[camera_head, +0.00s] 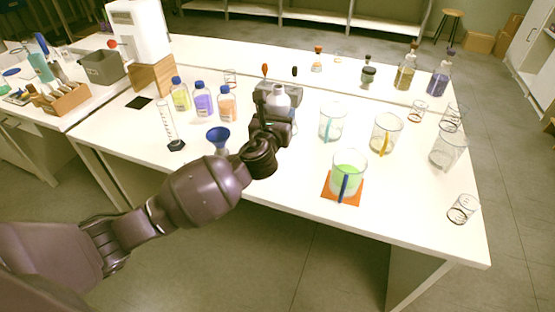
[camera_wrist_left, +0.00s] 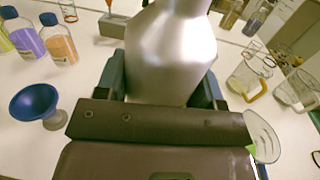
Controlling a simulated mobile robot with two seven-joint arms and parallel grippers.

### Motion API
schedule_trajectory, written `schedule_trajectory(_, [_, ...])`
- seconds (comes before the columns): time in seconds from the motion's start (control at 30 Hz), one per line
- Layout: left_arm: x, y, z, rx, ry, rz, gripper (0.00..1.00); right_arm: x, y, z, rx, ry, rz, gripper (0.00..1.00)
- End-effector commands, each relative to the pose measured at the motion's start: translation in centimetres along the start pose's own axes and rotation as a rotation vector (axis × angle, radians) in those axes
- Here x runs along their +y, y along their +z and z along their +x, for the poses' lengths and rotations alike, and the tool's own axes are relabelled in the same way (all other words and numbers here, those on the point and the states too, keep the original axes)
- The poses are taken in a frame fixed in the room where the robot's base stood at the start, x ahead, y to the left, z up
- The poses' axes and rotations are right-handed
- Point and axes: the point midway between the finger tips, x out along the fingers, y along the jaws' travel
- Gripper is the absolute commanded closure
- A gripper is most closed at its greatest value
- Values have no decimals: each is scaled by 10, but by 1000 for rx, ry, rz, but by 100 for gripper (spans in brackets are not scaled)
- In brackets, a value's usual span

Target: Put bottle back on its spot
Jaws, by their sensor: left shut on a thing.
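A silvery bottle (camera_head: 279,97) is held by my left gripper (camera_head: 274,113) above the middle of the white table. In the left wrist view the bottle (camera_wrist_left: 170,55) fills the space between the two fingers and looks upright. Its base and top are out of that view. Three blue-capped bottles stand in a row to the left: a yellow one (camera_head: 180,96), a purple one (camera_head: 202,102) and an orange one (camera_head: 227,106). Whether the held bottle touches the table is hidden. My right gripper does not show.
A blue funnel (camera_head: 218,136) stands left of the gripper. A beaker with green liquid (camera_head: 347,174) is on an orange mat (camera_head: 329,190). Clear beakers (camera_head: 333,123) stand to the right. A grey stand (camera_head: 262,88) is behind the bottle. The front left of the table is clear.

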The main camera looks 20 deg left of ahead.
Motion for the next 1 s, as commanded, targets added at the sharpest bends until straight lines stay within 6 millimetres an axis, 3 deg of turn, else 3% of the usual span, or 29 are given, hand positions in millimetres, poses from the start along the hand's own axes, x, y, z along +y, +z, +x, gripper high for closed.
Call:
schedule_trajectory(0.03, [0, -20, 0, 9, 0, 0, 71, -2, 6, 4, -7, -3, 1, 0])
schedule_trajectory(0.3, [0, -73, 0, 8, 0, 0, 71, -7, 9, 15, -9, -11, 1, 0])
schedule_trajectory(0.57, [0, -88, 0, 0, -1, 0, 71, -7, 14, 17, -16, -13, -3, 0])
schedule_trajectory(0.8, [0, -129, 0, 9, -1, 1, 71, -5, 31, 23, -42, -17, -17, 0])
schedule_trajectory(1.0, [-1, -142, 0, 2, -2, 0, 71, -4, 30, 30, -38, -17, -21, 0])
